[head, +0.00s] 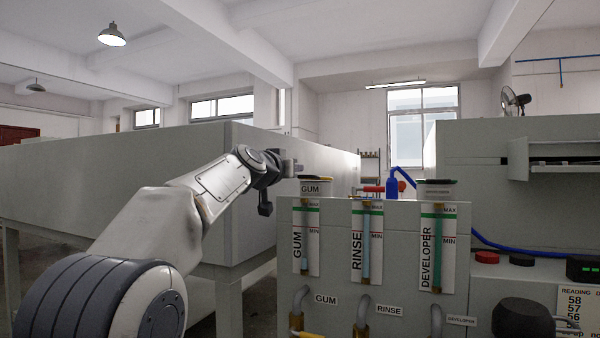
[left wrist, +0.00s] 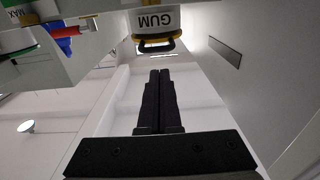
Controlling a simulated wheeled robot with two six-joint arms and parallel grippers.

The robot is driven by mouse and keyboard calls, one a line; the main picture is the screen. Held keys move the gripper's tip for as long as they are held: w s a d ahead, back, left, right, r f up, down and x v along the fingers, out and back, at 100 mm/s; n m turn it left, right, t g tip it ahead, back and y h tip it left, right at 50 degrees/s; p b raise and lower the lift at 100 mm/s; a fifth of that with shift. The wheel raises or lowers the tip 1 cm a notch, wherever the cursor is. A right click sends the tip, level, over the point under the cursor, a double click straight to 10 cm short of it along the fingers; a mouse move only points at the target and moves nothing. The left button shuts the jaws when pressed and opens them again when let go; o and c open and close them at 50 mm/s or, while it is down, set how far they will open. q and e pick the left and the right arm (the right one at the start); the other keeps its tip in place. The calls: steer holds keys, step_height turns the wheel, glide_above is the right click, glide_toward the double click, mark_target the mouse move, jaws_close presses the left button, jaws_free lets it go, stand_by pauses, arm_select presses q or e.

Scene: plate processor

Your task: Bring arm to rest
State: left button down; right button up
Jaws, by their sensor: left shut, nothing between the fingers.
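My left arm reaches in from the lower left in the head view, stretched up and toward the middle. Its gripper (head: 291,167) is in the air just left of and above the GUM container (head: 312,188), in front of the large grey cabinet (head: 130,175). In the left wrist view the two black fingers (left wrist: 160,73) lie together, shut and empty. The GUM container also shows in that view (left wrist: 157,20), beyond the fingertips and apart from them. My right gripper is in neither view.
The grey panel (head: 385,235) carries GUM, RINSE and DEVELOPER gauges, with hoses below. A blue bottle (head: 392,186) and the developer container (head: 437,189) stand along its top. A dark rounded object (head: 520,318) is at lower right. The air above the panel is free.

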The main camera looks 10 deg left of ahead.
arm_select(q)
steer(key=s+a+f+b, duration=0.1)
steer(key=s+f+b, duration=0.3)
steer(key=s, duration=0.3)
steer(key=s+d+f+m+g+h+p, duration=0.3)
steer(key=s+d+f+g+p, duration=0.8)
steer(key=s+d+f+p, duration=0.6)
steer(key=s+a+f+m+g+y+p, duration=0.1)
steer(key=s+a+f+g+y+p, duration=0.15)
steer(key=s, duration=0.55)
steer(key=s+a+f+g+y+p, duration=0.1)
steer(key=s+f+g+p, duration=0.15)
steer(key=s, duration=0.55)
steer(key=s+a+f+m+g+y+p, duration=0.1)
steer(key=s+a+f+g+y+p, duration=0.15)
steer(key=s, duration=0.55)
step_height(320, 180, up, 37)
steer(key=d+p, duration=0.1)
steer(key=p, duration=3.6)
steer(key=shift+w+d+t+h, duration=0.2)
steer(key=shift+t+h, duration=0.1)
steer(key=shift+t, duration=0.05)
